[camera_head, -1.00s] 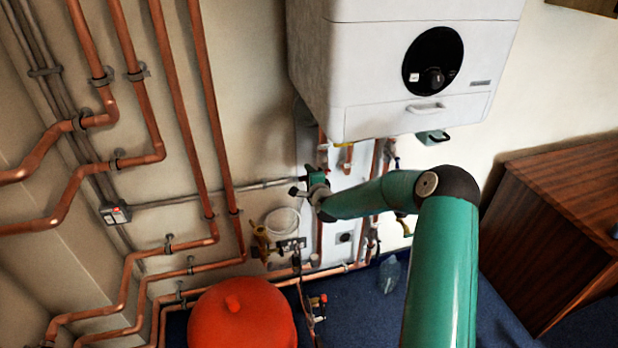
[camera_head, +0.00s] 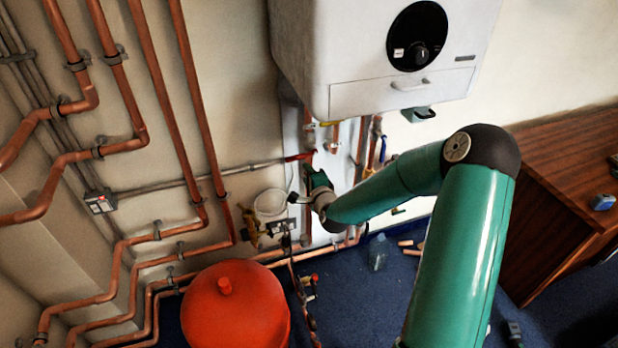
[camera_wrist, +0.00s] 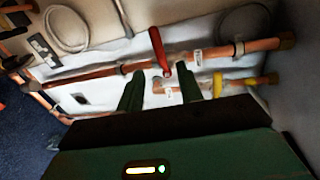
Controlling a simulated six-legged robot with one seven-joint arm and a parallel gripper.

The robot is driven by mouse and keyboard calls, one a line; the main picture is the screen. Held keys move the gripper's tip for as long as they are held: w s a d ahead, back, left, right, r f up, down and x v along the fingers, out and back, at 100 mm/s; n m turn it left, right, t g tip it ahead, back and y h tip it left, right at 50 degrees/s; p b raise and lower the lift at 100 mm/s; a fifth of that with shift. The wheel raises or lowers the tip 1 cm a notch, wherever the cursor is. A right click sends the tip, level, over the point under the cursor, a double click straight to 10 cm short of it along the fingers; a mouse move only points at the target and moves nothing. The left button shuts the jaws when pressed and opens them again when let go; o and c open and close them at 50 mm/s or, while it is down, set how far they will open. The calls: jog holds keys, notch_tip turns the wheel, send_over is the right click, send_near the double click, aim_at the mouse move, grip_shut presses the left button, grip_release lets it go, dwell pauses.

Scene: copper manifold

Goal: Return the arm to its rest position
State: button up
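My green arm reaches from the lower right of the head view toward the pipework below the boiler. My gripper (camera_head: 318,183) is at its end, in front of the white backing panel. In the wrist view my gripper (camera_wrist: 170,84) has two dark green fingers spread apart, with nothing held between them. A red valve lever (camera_wrist: 158,50) on a copper pipe lies just beyond the fingertips, apart from them. The lever also shows in the head view (camera_head: 300,156), just above and left of my gripper. Part of the pipework is hidden behind my arm.
The white boiler (camera_head: 390,55) hangs above my arm. A red vessel (camera_head: 236,305) stands at the lower left, with copper pipes (camera_head: 190,100) along the wall. A wooden cabinet (camera_head: 560,160) stands at right. Small items lie on the blue floor (camera_head: 350,295).

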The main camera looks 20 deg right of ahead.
jog(key=shift+s, duration=0.35)
jog(key=s+a+r+n+g, duration=0.6)
jog(key=s+r+n+g, duration=0.1)
jog(key=s+r+n, duration=0.5)
jog(key=s+a+r+n+g, duration=0.1)
jog(key=s+r+n, duration=0.2)
jog(key=s, duration=0.9)
jog(key=s+a+r+n+g, duration=0.2)
jog(key=s+r, duration=0.4)
jog(key=s, duration=0.7)
jog(key=shift+r+n+g, duration=0.15)
jog(key=shift+n+g, duration=0.15)
jog(key=shift+n, duration=0.5)
